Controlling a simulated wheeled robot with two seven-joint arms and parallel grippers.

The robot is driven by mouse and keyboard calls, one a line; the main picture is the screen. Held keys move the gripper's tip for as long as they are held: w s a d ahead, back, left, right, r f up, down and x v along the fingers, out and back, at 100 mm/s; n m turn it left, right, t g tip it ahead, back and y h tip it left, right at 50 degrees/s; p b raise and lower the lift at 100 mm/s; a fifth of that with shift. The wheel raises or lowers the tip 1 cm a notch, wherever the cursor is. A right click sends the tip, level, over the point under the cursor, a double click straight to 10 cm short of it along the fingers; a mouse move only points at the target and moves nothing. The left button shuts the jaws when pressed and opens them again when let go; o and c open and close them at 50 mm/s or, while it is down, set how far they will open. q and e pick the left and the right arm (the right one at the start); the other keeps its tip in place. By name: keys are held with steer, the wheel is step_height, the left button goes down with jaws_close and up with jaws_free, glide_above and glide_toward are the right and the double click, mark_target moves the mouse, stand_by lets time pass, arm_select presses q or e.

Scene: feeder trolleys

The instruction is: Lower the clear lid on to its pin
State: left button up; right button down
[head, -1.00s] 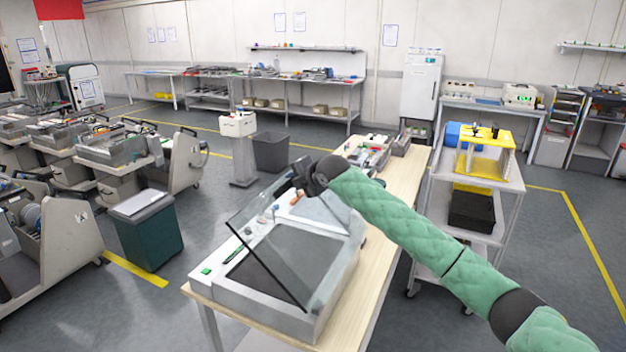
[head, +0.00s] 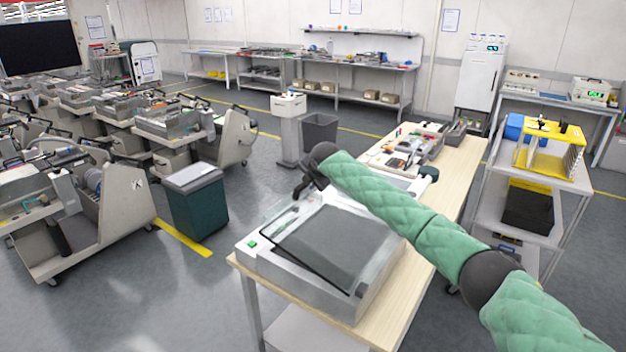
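The clear lid (head: 325,246) is a see-through panel with a dark edge on the light grey machine (head: 318,295), on the wooden bench. It lies low over the machine's dark top, close to flat; I cannot tell whether its edge touches the body. My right arm reaches in from the right, over the machine's far side. My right gripper (head: 303,190) is dark and small, pointing down at the lid's far left part. Whether its fingers are open or touch the lid is unclear. I cannot make out the pin. My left gripper is out of view.
A wooden bench (head: 408,285) carries the machine, with trays of parts (head: 412,150) farther back. A trolley with a yellow frame (head: 550,150) stands right. A dark green bin (head: 196,205) and feeder trolleys (head: 120,210) stand left, with open floor between bin and bench.

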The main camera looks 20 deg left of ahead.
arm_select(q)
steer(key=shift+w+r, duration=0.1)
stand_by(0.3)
arm_select(e)
steer(key=c, duration=1.3)
jaws_free()
steer(key=shift+s+d+r, duration=0.1)
steer(key=b+v, duration=0.2)
steer(key=v, duration=0.3)
steer(key=shift+s+d+r+b, duration=0.1)
steer(key=shift+d+r+b, duration=0.1)
steer(key=shift+b, duration=0.1)
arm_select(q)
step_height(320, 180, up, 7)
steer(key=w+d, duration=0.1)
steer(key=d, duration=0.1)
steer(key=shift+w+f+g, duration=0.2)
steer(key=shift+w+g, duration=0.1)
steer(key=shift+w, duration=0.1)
arm_select(e)
steer(key=shift+v, duration=0.95)
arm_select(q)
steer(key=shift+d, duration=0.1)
